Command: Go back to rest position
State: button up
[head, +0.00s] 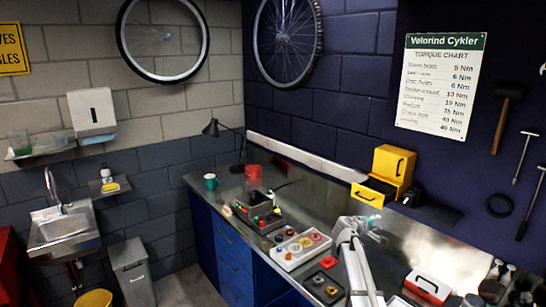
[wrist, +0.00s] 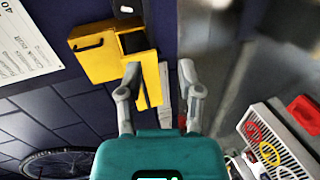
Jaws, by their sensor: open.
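My gripper (head: 373,224) is over the steel bench in the head view, in front of the yellow drawer box. In the wrist view my gripper (wrist: 160,72) shows two grey fingers spread apart, with nothing held between them. In the wrist view the yellow box (wrist: 100,62) lies beyond the left finger, and part of the yellow drawer shows between the fingers. I cannot tell the exact gap between fingers and drawer.
A white tray with coloured rings (head: 301,246) and a dark bin with coloured parts (head: 259,212) stand left of my arm. A desk lamp (head: 212,128), teal mug (head: 210,182) and red container (head: 253,171) stand farther left.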

jog(key=s+a+f+m+g+y+b, duration=0.1)
jog(key=s+a+f+m+g+y, duration=0.1)
jog(key=s+a+f, duration=0.4)
jog(key=s+a+f+m+g+y+b, duration=0.2)
jog(key=s+a+f+g+y, duration=0.2)
jog(key=s, duration=1.2)
jog(key=s+a+f+m+g+y+b, duration=0.1)
jog(key=s+a+f+m+g+y, duration=0.1)
jog(key=s+a+f+y, duration=0.4)
jog(key=s+a+f, duration=0.2)
jog(key=s+a, duration=0.2)
jog(key=s, duration=0.1)
jog(key=shift+f+m+g+b, duration=0.15)
jog(key=shift+m+g+b, duration=0.15)
jog(key=shift+m+g, duration=0.1)
